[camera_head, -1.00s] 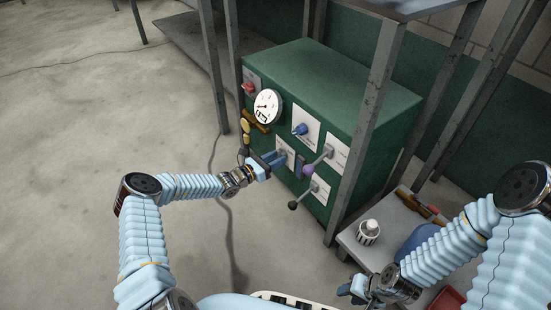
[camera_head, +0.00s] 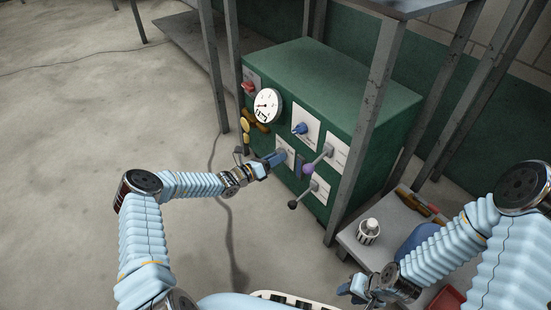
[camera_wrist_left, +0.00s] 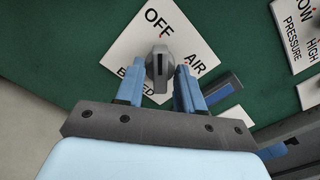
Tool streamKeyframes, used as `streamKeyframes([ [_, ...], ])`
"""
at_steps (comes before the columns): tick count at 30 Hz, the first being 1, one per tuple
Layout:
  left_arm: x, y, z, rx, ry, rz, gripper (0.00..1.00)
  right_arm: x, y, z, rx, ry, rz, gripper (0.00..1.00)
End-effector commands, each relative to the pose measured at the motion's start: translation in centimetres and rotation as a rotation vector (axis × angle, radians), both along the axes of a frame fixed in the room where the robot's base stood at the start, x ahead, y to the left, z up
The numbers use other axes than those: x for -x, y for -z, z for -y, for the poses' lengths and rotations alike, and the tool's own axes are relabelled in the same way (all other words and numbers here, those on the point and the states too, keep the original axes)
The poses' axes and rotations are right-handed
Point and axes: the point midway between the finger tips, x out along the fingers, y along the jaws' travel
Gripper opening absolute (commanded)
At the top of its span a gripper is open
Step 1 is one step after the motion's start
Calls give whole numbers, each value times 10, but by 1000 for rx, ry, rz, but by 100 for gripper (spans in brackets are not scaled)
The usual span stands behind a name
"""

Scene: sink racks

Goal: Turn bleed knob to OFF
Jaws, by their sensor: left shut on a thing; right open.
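The bleed knob (camera_wrist_left: 159,72) is a grey knob with a dark slot on a white plate (camera_wrist_left: 125,48) marked OFF, AIR and BLEED, which sits tilted in the left wrist view. My left gripper (camera_wrist_left: 160,88) is shut on the knob, one blue finger on each side. In the head view, my left gripper (camera_head: 274,158) is at the front of the green cabinet (camera_head: 340,80), and its fingers partly hide the knob. My right gripper (camera_head: 354,290) is open, low near the grey bench.
Beside my left gripper are a purple-ended lever (camera_head: 309,168) and a black-ball lever (camera_head: 293,204). A blue knob (camera_head: 300,128), a round gauge (camera_head: 267,104) and a red knob (camera_head: 248,87) are above. A grey frame post (camera_head: 366,130) stands in front of the cabinet.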

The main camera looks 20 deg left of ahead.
Motion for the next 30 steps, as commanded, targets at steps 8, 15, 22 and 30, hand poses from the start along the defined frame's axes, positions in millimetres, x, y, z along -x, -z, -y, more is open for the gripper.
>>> streamKeyframes([
  [8,1,1,0,1,0,-4,7,0,0,0,0,0,0,43],
  [15,0,1,0,1,0,-2,63,0,0,0,0,0,0,43],
  [22,1,0,-1,0,-1,-1,63,0,0,0,0,0,0,43],
  [30,33,-2,-28,1,-4,-3,63,0,-10,0,1,0,0,43],
])
